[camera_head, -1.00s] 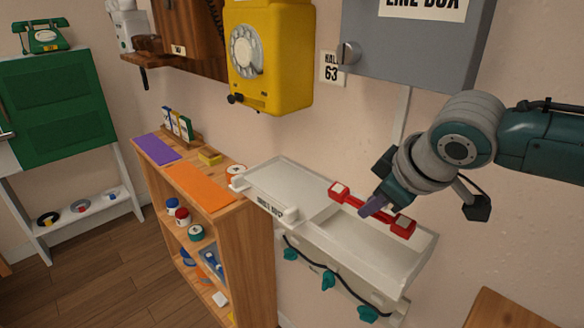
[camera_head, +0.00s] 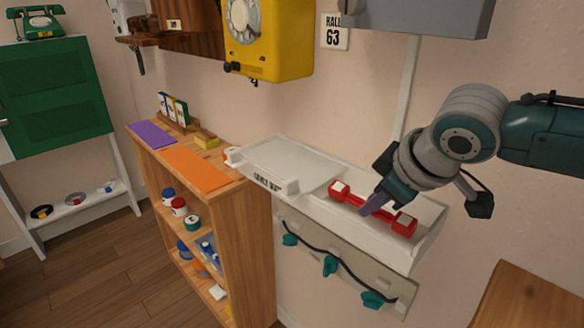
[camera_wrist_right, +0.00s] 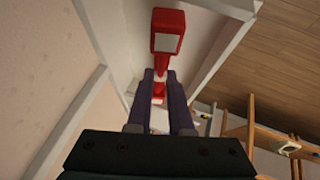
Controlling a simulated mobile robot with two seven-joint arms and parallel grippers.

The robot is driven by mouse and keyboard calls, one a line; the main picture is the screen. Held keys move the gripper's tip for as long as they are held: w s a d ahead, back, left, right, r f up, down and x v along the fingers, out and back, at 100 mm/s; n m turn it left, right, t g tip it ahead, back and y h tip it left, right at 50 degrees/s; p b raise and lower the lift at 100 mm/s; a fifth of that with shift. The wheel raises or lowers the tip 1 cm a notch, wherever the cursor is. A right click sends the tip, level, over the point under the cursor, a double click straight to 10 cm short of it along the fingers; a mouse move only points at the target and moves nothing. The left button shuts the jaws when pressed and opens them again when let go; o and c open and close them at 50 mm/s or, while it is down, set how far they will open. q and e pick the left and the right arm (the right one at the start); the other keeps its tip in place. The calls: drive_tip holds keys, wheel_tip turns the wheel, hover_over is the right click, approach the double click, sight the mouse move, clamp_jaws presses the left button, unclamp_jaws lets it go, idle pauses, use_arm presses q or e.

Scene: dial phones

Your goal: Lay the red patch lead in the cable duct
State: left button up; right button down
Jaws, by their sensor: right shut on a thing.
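The red patch lead (camera_head: 404,226) is a thin red bar with a block at each end, each block with a pale face. My right gripper (camera_head: 374,205) is shut on its middle; the fingers hide part of it. The lead lies lengthwise over the open right part of the white cable duct (camera_head: 345,230), appearing low between its walls. I cannot tell whether it touches the floor. In the right wrist view the lead (camera_wrist_right: 167,30) runs away between the fingers, with the duct's walls either side. My left gripper is out of view.
A pale cover plate (camera_head: 290,163) sits over the duct's left part. Teal hooks with a black cord (camera_head: 330,264) are below the duct. A wooden shelf (camera_head: 247,240) stands left, a wooden top (camera_head: 525,300) lower right. The yellow phone (camera_head: 268,45) hangs above.

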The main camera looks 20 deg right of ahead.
drive_tip(key=shift+f+b, duration=0.5)
drive_tip(key=shift+f, duration=0.4)
idle(0.3)
drive_tip(key=c, duration=0.7)
unclamp_jaws()
drive_tip(key=shift+c, duration=0.2)
drive_tip(key=shift+s+r, duration=0.15)
drive_tip(key=shift+r, duration=0.1)
drive_tip(key=p+v, duration=0.4)
drive_tip(key=v, duration=0.5)
drive_tip(key=shift+r, duration=0.2)
drive_tip(key=shift+s, duration=0.1)
